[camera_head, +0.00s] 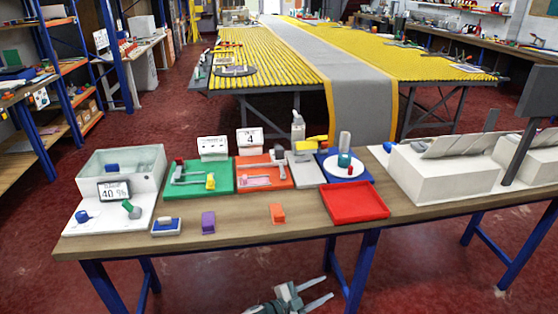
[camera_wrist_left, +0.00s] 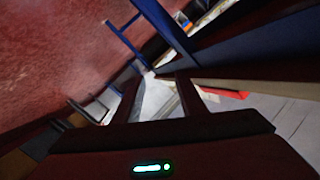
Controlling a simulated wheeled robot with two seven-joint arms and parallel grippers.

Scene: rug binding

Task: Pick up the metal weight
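I cannot tell for sure which object is the metal weight. A grey upright piece (camera_head: 298,127) stands on a grey plate (camera_head: 306,172) at the back middle of the workbench. My left gripper (camera_head: 326,292) is low in front of the bench, below its top, fingers pointing right. Its two fingers are apart with nothing seen between them; they also show apart in the left wrist view (camera_wrist_left: 160,95). My right gripper is not in view.
The wooden bench (camera_head: 245,225) holds a red tray (camera_head: 356,203), an orange block (camera_head: 277,213), a purple block (camera_head: 208,222), a green mat (camera_head: 220,186), a clear box (camera_head: 135,165) and white blocks (camera_head: 440,175). The bench's front strip is partly clear. A yellow-topped table stands behind.

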